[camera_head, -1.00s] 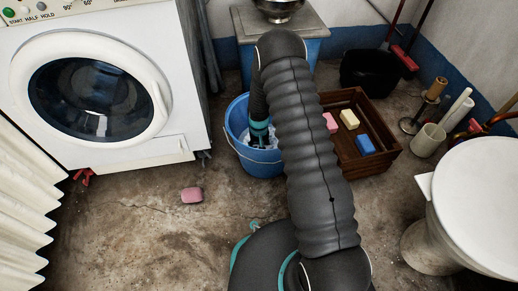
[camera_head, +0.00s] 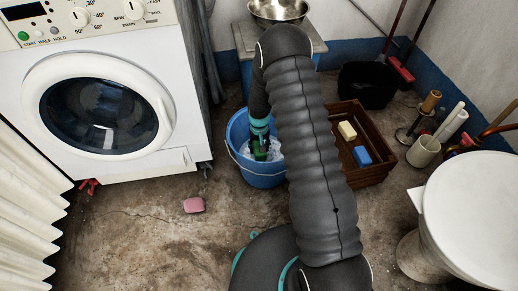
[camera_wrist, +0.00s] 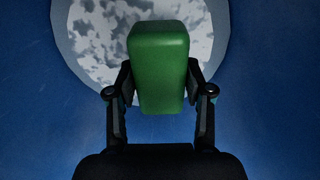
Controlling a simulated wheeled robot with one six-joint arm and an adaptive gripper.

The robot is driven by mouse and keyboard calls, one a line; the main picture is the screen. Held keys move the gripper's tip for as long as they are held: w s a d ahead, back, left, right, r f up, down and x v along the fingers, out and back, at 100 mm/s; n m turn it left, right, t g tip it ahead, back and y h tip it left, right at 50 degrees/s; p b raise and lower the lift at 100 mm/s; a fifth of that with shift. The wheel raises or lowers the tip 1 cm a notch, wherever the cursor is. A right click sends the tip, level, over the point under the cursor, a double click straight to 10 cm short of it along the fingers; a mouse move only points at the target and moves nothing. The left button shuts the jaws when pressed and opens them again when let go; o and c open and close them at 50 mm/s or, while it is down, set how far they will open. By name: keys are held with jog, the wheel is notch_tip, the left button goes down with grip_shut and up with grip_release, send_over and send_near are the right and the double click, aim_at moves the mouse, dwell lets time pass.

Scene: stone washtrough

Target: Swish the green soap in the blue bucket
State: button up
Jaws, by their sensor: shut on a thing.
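The blue bucket (camera_head: 262,180) stands on the floor left of the wooden crate, with pale foamy water (camera_head: 274,151) in it. My gripper (camera_head: 261,152) points down into the bucket's mouth and is shut on the green soap (camera_head: 258,156). In the wrist view the green soap (camera_wrist: 160,65) is a rounded block held between both fingers of my gripper (camera_wrist: 160,90). The foamy water (camera_wrist: 95,45) and the blue bucket wall (camera_wrist: 40,110) show behind it. I cannot tell whether the soap's far end touches the water.
The wooden crate (camera_head: 378,178) holds a cream soap (camera_head: 347,130) and a blue soap (camera_head: 361,156). A pink soap (camera_head: 194,205) lies on the floor. The washing machine (camera_head: 115,160) is left, a white round-topped object (camera_head: 480,205) right. A metal bowl (camera_head: 278,10) stands behind.

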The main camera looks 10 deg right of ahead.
notch_tip(320, 180, up, 20)
jog(key=p, duration=0.9)
dwell(0.8)
dwell(0.8)
